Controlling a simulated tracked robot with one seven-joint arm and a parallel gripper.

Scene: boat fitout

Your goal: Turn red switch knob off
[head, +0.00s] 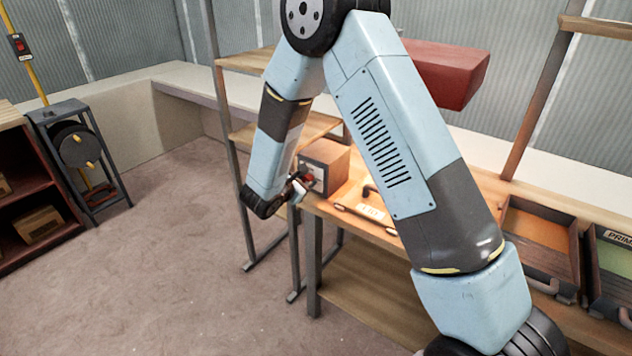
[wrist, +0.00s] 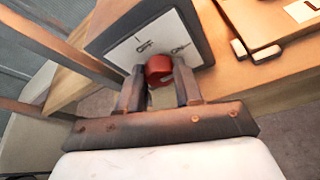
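The red switch knob (wrist: 158,68) sits on the pale face plate (wrist: 122,52) of a box, with small printed marks on either side of it. In the head view the knob (head: 308,179) shows on the front of the wooden box (head: 331,160) at the end of the bench. My gripper (wrist: 159,72) is at the knob, one finger on each side. Both fingers appear to touch its sides, with no clear gap. In the head view my gripper (head: 299,186) is small and partly hides the box front. The knob's pointer direction is hard to read.
The box stands on a wooden bench (head: 350,222), beside a flat panel with a handle and label. Open drawers (head: 540,238) are at the right. A red block (head: 445,72) is behind my arm. Grey shelf posts (head: 232,150) stand close left of the box.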

